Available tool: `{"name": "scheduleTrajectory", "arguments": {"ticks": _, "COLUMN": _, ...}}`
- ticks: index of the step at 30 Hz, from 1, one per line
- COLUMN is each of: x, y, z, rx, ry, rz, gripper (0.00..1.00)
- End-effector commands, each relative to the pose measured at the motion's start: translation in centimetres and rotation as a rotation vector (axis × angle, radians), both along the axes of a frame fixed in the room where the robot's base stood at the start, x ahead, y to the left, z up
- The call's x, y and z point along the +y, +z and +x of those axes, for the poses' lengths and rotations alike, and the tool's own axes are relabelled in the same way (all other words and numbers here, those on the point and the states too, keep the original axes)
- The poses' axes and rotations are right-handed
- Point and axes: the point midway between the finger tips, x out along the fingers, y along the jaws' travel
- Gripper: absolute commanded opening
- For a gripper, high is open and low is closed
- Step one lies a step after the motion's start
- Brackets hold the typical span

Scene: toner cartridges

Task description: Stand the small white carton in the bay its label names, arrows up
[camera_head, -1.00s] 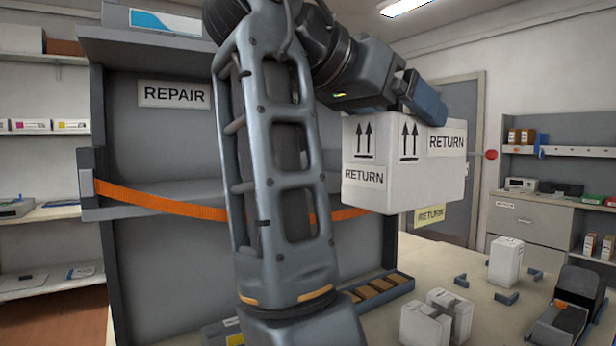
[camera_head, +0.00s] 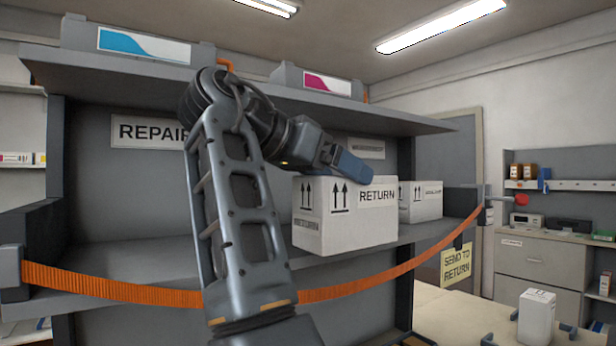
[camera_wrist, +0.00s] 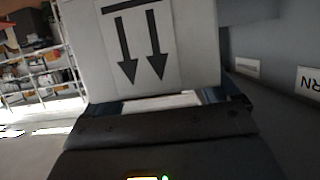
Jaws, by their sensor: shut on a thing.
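My gripper (camera_head: 346,166) is shut on the top of a white carton (camera_head: 345,228) labelled RETURN. The carton is upright in the head view, arrows up. In the wrist view it (camera_wrist: 205,45) fills the top, its arrows pointing down the picture. The carton is at the shelf (camera_head: 130,258), right of the REPAIR sign (camera_head: 150,131). I cannot tell whether its base touches the shelf. A sign (camera_head: 366,148) behind it is too small to read; in the wrist view a sign ending in RN (camera_wrist: 309,82) shows at the right.
Another white carton (camera_head: 424,201) stands on the shelf just right of the held one. An orange strap (camera_head: 110,286) sags across the shelf front. A yellow SEND TO RETURN note (camera_head: 456,263) hangs at the right. A small white carton (camera_head: 536,317) stands on the table (camera_head: 440,308).

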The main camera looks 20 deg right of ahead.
Motion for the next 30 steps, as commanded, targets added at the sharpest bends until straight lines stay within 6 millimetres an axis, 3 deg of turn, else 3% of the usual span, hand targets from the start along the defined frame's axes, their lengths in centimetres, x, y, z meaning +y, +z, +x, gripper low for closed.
{"name": "scheduleTrajectory", "arguments": {"ticks": 6, "x": 1.1, "y": 0.3, "z": 3.4, "rx": 0.001, "ry": 0.001, "rz": -0.002, "gripper": 0.19}}
{"name": "scheduleTrajectory", "arguments": {"ticks": 13, "x": 1.5, "y": 0.2, "z": 4.6, "rx": -0.002, "ry": 0.001, "rz": -0.001, "gripper": 0.19}}
{"name": "scheduleTrajectory", "arguments": {"ticks": 21, "x": 2.5, "y": 0.3, "z": 7.5, "rx": 0.0, "ry": 0.001, "rz": -0.001, "gripper": 0.19}}
{"name": "scheduleTrajectory", "arguments": {"ticks": 30, "x": 2.5, "y": -1.4, "z": 7.6, "rx": -0.004, "ry": 0.0, "rz": -0.001, "gripper": 0.19}}
